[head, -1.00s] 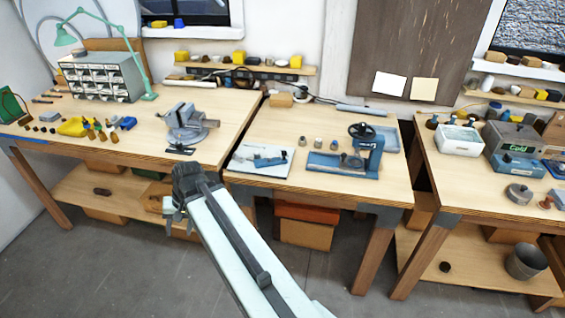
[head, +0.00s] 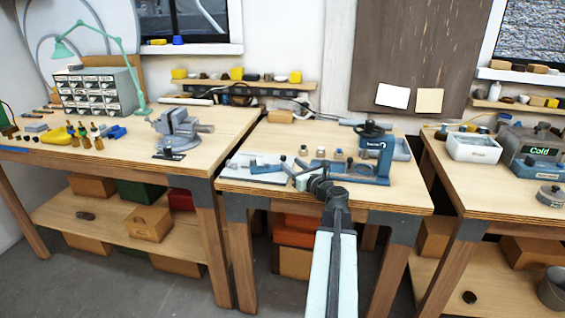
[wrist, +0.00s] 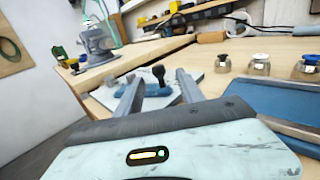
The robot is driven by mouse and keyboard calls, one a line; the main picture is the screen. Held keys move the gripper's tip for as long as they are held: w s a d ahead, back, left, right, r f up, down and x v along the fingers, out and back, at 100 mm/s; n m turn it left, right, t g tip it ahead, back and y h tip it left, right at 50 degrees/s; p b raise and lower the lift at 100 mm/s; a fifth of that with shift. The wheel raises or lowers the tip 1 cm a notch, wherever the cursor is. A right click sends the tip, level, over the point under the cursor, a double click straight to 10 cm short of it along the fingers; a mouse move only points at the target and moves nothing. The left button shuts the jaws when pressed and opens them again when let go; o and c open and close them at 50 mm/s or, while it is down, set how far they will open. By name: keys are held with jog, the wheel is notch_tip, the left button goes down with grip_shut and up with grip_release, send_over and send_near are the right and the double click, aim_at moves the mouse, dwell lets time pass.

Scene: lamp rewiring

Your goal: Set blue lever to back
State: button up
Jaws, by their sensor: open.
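The blue lever (wrist: 158,76) has a dark round knob and stands on a blue base on a pale plate (wrist: 110,97). In the wrist view it shows between my two fingers, beyond or near their tips; I cannot tell whether it is within reach of them. In the head view the pale plate (head: 246,172) lies at the left of the middle bench, and my gripper (head: 297,174) is over its right side, partly hiding it. My gripper also shows in the wrist view (wrist: 158,80), open, with nothing seen held.
A blue press (head: 374,155) with a long blue base stands right of my gripper. Several small jars (wrist: 260,65) stand behind, on the right in the wrist view. A grey vice (head: 178,130) is on the left bench (head: 220,118).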

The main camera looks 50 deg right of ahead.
aim_at(285, 160)
jog(key=x, duration=0.6)
jog(key=shift+w, duration=0.15)
grip_shut()
jog(key=shift+a, duration=0.1)
dwell(1.0)
